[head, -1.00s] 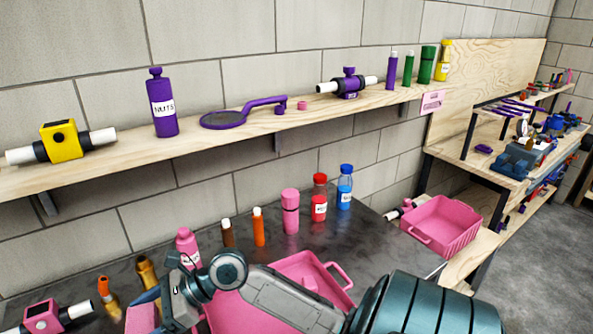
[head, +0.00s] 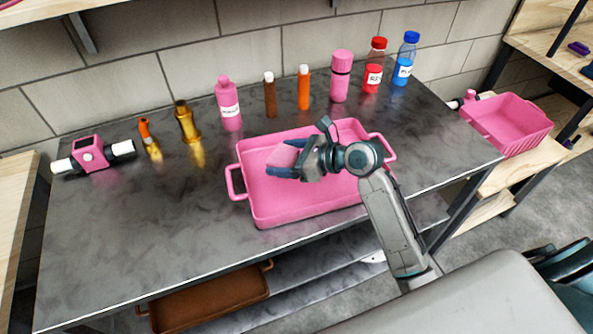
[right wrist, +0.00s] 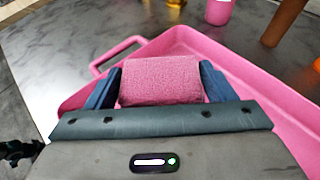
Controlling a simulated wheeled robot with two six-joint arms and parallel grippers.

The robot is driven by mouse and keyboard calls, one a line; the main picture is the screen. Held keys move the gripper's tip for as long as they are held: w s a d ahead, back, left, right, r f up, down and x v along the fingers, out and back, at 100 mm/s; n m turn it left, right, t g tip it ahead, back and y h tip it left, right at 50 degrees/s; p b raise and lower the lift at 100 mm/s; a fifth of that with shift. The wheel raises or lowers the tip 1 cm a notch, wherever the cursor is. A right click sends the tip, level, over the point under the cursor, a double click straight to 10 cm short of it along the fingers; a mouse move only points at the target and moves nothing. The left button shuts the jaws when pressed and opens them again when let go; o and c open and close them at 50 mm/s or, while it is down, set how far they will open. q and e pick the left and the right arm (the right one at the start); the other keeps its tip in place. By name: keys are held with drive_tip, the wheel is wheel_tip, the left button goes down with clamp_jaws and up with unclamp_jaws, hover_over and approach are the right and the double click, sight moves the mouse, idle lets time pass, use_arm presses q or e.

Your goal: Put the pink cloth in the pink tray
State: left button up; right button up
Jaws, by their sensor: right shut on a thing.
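The pink tray (head: 290,205) with two handles lies on the dark metal table; its rim also shows in the right wrist view (right wrist: 262,72). My right gripper (head: 285,168) is over the tray's inside. It is shut on the pink cloth (head: 284,155), which shows between the two blue fingers in the right wrist view (right wrist: 160,82). The cloth is over the tray's left half; I cannot tell whether it touches the tray floor. My left gripper is not in view.
Several bottles stand behind the tray, among them a pink bottle (head: 229,104) and a blue-capped bottle (head: 405,60). A pink-and-white fitting (head: 91,155) lies at left. A deeper pink bin (head: 508,125) stands at right. A brown tray (head: 210,300) is below the table.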

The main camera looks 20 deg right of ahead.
sight(286, 182)
drive_tip(key=shift+f, duration=3.2)
drive_tip(key=o, duration=1)
drive_tip(key=v, duration=1.2)
drive_tip(key=shift+a+r+b, duration=0.1)
drive_tip(key=shift+b, duration=0.2)
